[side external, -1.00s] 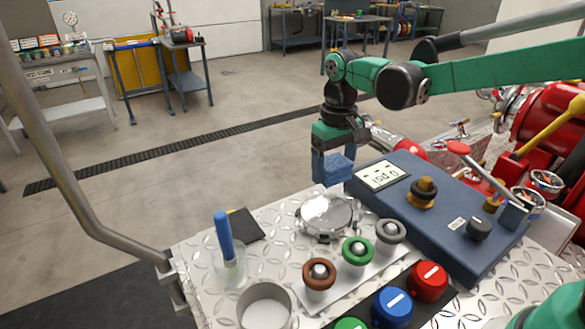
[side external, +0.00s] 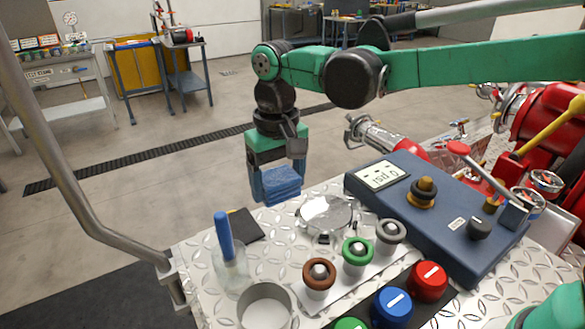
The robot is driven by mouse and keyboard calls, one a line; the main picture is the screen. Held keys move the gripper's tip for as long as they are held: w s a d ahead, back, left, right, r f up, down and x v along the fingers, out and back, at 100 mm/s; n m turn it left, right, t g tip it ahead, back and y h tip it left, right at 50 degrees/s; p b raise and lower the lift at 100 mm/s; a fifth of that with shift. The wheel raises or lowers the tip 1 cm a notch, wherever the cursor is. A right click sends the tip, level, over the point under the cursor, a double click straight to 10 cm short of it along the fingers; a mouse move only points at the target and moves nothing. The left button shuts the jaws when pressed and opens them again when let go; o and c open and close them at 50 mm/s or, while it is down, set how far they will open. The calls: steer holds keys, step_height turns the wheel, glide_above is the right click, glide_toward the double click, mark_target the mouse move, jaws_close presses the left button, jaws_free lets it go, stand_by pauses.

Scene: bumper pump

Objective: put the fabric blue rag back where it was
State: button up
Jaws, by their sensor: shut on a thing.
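The blue rag (side external: 281,187) is a small folded cloth block. My gripper (side external: 276,190) is shut on it and points down. It holds the rag at the far edge of the diamond-plate bench top (side external: 200,285), to the left of and beyond the round glass-faced disc. A dark flat square pad (side external: 245,226) lies on the plate, nearer the camera and to the left of the rag. The rag looks raised above the plate; its exact height cannot be told.
A clear cup with a blue-handled tool (side external: 226,250) stands at left. The round disc (side external: 327,214), ringed knobs (side external: 357,252), an open metal cup (side external: 264,305), red and blue buttons (side external: 428,282) and a blue gauge box (side external: 430,205) crowd the plate. A grey rail (side external: 75,180) rises at left.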

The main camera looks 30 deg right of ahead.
mark_target(281, 251)
step_height(281, 251, down, 13)
stand_by(0.3)
steer(key=o, duration=1.1)
steer(key=shift+f, duration=0.15)
